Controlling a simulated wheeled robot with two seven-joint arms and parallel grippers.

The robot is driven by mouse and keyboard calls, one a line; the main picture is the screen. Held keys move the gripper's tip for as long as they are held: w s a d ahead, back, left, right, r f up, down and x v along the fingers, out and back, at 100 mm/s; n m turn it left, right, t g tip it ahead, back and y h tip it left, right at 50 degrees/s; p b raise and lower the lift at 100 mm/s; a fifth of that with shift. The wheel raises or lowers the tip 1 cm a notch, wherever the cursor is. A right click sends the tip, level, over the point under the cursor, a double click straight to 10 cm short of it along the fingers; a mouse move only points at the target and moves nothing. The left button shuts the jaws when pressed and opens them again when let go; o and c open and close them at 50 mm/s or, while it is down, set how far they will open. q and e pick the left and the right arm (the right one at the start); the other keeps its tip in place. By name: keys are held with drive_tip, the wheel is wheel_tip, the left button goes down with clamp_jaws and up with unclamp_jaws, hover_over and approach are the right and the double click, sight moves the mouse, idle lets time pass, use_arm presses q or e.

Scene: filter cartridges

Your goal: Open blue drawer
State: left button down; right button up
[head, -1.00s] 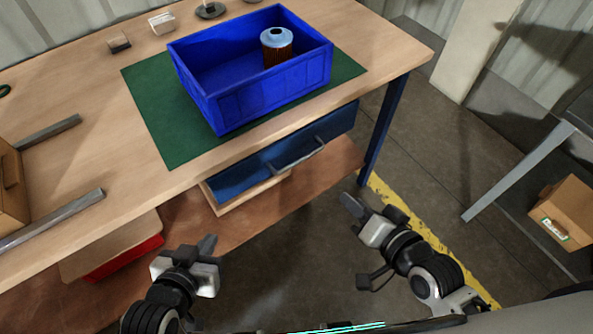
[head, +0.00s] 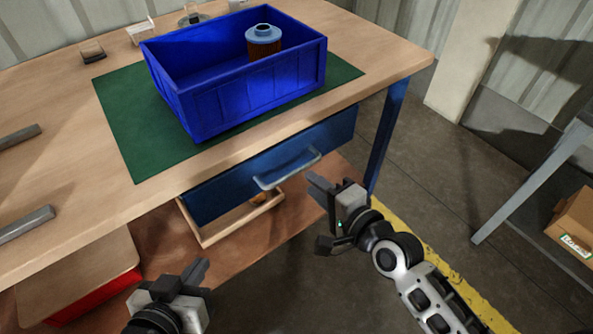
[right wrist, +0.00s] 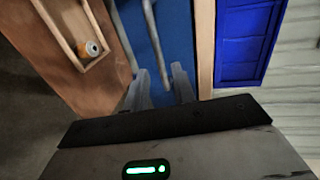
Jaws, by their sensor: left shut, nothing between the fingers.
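The blue drawer (head: 235,185) sits under the tabletop's front edge, with no gap visible behind its front. Its grey bar handle (head: 288,170) sticks out from the front. My right gripper (head: 318,187) is just below and in front of the handle's right end. In the right wrist view, its two fingers (right wrist: 160,88) are apart, and the handle bar (right wrist: 152,40) runs down the picture toward the space between them. I cannot tell whether they touch it. My left gripper (head: 198,272) is shut and empty, low in the head view, away from the drawer.
A blue bin (head: 225,105) holding a filter cartridge (head: 263,42) stands on a green mat (head: 125,150). A wooden tray (head: 225,235) with a cartridge (right wrist: 92,48) inside is below the drawer. A blue table leg (head: 390,135) is right of the drawer.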

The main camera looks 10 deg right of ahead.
sight(298, 172)
drive_tip(key=x, duration=0.7)
drive_tip(key=shift+b, duration=0.4)
drive_tip(key=shift+s, duration=0.1)
drive_tip(key=shift+d, duration=0.1)
clamp_jaws()
